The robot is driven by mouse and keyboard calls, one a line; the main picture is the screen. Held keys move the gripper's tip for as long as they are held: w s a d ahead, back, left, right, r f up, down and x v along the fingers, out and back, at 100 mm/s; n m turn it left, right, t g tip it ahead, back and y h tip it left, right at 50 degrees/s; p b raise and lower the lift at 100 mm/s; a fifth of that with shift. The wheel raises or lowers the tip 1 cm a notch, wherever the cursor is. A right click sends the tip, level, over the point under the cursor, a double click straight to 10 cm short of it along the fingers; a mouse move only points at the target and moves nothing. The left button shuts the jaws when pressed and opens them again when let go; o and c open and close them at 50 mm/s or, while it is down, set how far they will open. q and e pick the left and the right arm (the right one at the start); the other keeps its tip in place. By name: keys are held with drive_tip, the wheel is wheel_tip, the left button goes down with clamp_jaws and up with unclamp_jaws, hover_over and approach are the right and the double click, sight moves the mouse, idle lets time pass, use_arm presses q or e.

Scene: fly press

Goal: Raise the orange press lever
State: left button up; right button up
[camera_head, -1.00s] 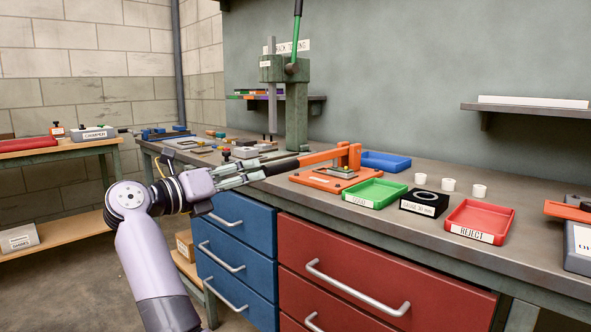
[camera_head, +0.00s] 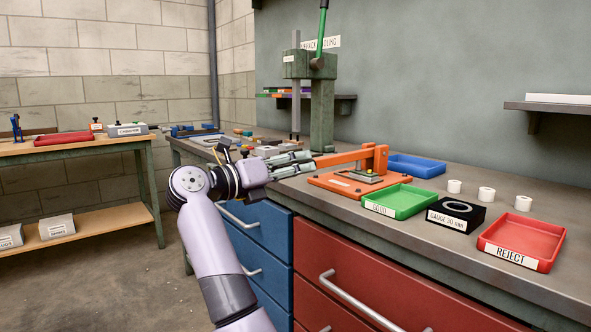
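The orange press lever (camera_head: 343,158) shows in the head view, lying nearly level and sloping slightly down to the left from its orange post (camera_head: 376,157). The press stands on an orange base plate (camera_head: 330,181) on the bench. The fingers cover most of the grip. I cannot tell whether they touch it or are closed on it.
A green tray (camera_head: 404,204), black gauge block (camera_head: 472,211) and red reject tray (camera_head: 545,225) stand right of the press. A blue tray (camera_head: 428,163) is behind. A tall green press (camera_head: 322,115) stands behind my gripper. Several small parts lie on the bench at left.

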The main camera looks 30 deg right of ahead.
clamp_jaws()
idle(0.3)
idle(0.4)
